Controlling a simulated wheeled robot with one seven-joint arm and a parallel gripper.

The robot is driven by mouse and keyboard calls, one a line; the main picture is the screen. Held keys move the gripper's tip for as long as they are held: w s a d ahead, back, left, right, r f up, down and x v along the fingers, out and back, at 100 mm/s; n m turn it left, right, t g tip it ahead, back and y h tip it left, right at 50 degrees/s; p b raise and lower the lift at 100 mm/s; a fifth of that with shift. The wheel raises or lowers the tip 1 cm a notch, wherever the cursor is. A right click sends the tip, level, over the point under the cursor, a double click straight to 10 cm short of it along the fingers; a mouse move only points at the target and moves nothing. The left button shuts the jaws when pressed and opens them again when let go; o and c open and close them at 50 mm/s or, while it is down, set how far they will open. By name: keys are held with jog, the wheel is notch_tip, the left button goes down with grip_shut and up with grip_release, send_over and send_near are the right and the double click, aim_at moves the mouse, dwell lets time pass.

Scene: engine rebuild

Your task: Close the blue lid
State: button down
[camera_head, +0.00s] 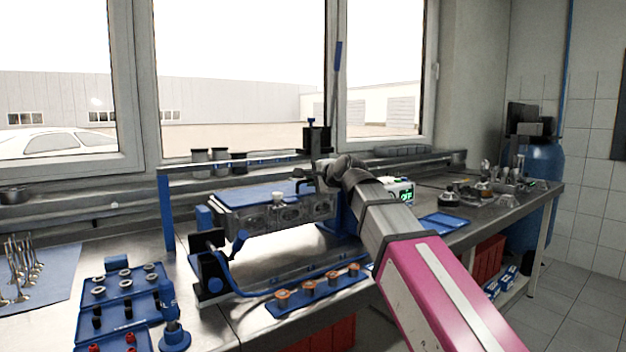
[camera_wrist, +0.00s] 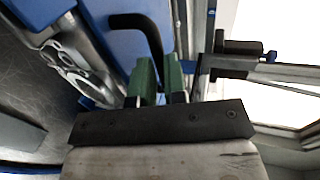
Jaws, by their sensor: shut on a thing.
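The blue lid (camera_head: 250,194) appears as a flat blue panel over the grey metal engine part (camera_head: 275,215) on the bench; I cannot tell whether it sits fully down. It also shows in the wrist view (camera_wrist: 112,42). A bent black handle (camera_wrist: 140,22) runs over the blue surface there. My gripper (camera_wrist: 161,76), with green fingers, is shut on the lower end of this handle. In the head view my gripper (camera_head: 318,180) is at the panel's right end, partly hidden by my wrist.
A blue stand frame (camera_head: 166,215) with upright posts surrounds the engine part. In front lies a blue tray (camera_head: 285,308) with several copper-coloured parts. Blue trays with small rings and parts (camera_head: 120,312) are at the lower left. A small device with a green display (camera_head: 400,190) stands behind my arm.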

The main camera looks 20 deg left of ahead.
jog(key=shift+f, duration=0.2)
jog(key=c, duration=1.2)
grip_release()
jog(key=shift+o, duration=0.2)
jog(key=v, duration=1)
jog(key=shift+s+d, duration=0.15)
jog(key=shift+d, duration=0.1)
jog(key=shift+r, duration=0.15)
